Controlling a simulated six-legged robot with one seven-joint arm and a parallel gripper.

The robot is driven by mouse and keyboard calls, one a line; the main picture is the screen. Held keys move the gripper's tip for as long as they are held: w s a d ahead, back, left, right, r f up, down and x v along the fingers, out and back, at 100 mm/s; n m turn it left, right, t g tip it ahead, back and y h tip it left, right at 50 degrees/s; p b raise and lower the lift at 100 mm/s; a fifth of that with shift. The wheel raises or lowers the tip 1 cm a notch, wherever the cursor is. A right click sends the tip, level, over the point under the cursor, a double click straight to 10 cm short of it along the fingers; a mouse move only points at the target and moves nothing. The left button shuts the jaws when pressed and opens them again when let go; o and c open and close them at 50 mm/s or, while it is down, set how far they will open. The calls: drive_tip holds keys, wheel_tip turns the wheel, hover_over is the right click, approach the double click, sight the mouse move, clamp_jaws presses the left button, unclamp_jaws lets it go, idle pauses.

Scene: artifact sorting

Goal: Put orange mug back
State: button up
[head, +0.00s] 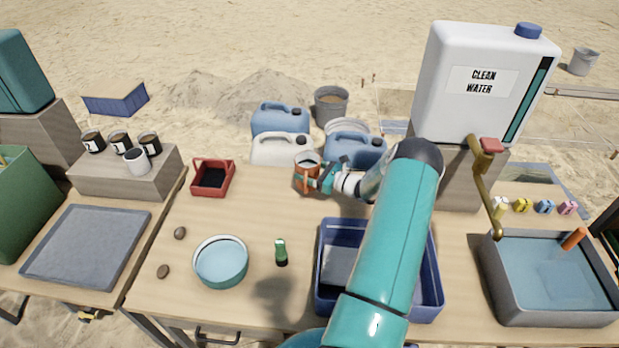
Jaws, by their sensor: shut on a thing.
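The orange mug (305,170) is upright near the back edge of the middle table, with a dark rim. My gripper (320,180) is at the mug's right side, shut on it. I cannot tell whether the mug's base touches the table. My teal arm reaches from the bottom of the view up to the right of the mug and covers part of a blue bin.
A red tray (213,178) lies left of the mug. A light-blue bowl (221,262), a green-topped bottle (281,252) and the blue bin (433,290) are nearer. Jerrycans (282,150) stand behind the table. A sink (550,285) and water tank (470,110) are right.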

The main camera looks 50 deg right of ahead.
drive_tip(key=shift+w+d+f, duration=0.25)
drive_tip(key=shift+d+f, duration=0.05)
drive_tip(key=shift+f, duration=0.2)
drive_tip(key=shift+w+d+f, duration=0.25)
drive_tip(key=shift+f, duration=1.6)
drive_tip(key=shift+f, duration=0.2)
drive_tip(key=o, duration=1)
drive_tip(key=shift+r, duration=0.1)
drive_tip(key=shift+s+d+r, duration=0.1)
drive_tip(key=shift+s, duration=0.15)
drive_tip(key=v, duration=0.7)
